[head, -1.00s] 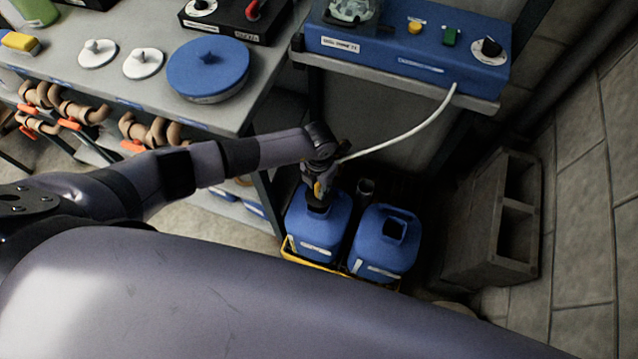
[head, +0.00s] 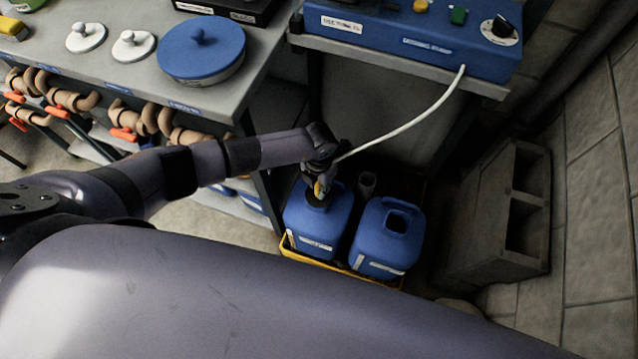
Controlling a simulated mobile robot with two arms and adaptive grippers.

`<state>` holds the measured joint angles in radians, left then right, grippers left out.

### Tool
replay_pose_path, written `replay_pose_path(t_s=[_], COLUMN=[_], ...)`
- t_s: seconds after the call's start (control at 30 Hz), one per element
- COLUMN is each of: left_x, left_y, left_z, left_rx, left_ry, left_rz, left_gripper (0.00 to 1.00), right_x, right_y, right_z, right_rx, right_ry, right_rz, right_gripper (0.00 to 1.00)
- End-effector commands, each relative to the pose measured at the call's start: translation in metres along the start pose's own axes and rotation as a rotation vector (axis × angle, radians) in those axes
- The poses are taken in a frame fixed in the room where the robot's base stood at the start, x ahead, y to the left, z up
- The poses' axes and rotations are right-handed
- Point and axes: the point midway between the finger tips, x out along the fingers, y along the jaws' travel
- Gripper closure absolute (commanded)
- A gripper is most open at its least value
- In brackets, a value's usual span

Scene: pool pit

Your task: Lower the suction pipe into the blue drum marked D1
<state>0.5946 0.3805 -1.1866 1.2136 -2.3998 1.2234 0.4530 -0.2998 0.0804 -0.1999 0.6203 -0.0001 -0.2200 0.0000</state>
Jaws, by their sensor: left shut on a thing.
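Two blue drums stand side by side, the left drum (head: 312,228) and the right drum (head: 388,240). Their white labels are too small to read, so I cannot tell which is D1. My left gripper (head: 320,186) is right above the mouth of the left drum, pointing down and shut on the suction pipe. A white hose (head: 412,122) runs from the blue pump unit (head: 410,38) to this gripper. A small yellow piece shows at the fingers. The pipe's lower end is hidden at the drum mouth; I cannot tell how deep it is. My right gripper is not in view.
The drums stand in a yellow tray (head: 322,263). A hollow concrete block (head: 500,215) is to the right, by the wall. A bench (head: 150,78) with pipes and orange valves below is at left.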

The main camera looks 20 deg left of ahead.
Motion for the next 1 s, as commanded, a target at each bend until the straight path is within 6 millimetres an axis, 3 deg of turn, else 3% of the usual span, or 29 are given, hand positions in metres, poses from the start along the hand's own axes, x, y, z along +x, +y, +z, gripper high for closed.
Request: replay_pose_path(t_s=[0.8, 0.83, 1.0], left_x=[0.0062, 0.0063, 0.0063], left_y=[0.0000, 0.0000, 0.0000], left_z=[-0.0002, -0.0003, -0.0004], left_rx=[0.000, 0.000, 0.000], left_ry=[0.000, 0.000, 0.001], left_rz=[0.000, 0.000, 0.000], left_gripper=[1.00, 0.77, 0.66], right_x=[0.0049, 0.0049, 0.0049], right_y=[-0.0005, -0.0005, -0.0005], right_z=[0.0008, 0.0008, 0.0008], right_rx=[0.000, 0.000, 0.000], right_ry=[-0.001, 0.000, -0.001], right_rz=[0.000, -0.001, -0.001], right_gripper=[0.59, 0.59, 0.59])
